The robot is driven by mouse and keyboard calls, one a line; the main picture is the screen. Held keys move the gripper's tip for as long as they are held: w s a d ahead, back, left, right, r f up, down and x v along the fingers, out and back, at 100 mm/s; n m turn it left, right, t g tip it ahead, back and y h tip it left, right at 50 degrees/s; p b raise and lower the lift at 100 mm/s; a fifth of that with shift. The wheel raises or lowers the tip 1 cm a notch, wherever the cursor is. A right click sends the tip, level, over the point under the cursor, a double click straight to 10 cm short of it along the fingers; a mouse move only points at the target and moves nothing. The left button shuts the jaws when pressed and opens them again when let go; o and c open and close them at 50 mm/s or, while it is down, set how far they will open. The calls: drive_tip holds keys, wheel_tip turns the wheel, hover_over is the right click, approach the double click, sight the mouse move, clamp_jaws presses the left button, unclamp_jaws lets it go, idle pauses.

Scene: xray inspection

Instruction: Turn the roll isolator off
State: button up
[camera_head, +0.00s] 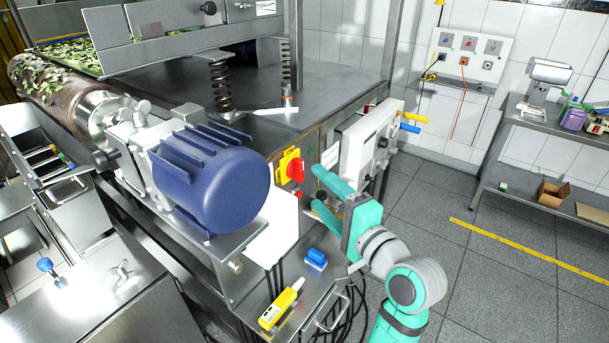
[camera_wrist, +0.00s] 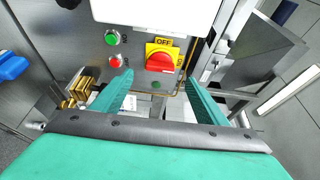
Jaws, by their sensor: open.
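The roll isolator is a red rotary knob (camera_head: 296,170) on a yellow plate (camera_head: 283,158), mounted on the machine's side panel beside the blue motor. In the wrist view the red knob (camera_wrist: 160,62) sits below an "OFF" label, and its handle lies roughly crosswise. My gripper (camera_head: 322,194) is teal, open and empty, apart from the knob and to its right in the head view. In the wrist view my gripper's fingers (camera_wrist: 158,97) are spread on either side below the knob, touching nothing that I can see.
A green button (camera_wrist: 112,38) and a red button (camera_wrist: 115,61) sit left of the isolator. A blue motor (camera_head: 212,178) stands close by. A white control box (camera_head: 362,150) juts out near my gripper. A yellow tool (camera_head: 281,304) lies on the ledge below.

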sight(302, 173)
drive_tip(key=x, duration=0.7)
drive_tip(key=shift+w+a, duration=0.1)
drive_tip(key=shift+w, duration=0.15)
drive_tip(key=c, duration=1.1)
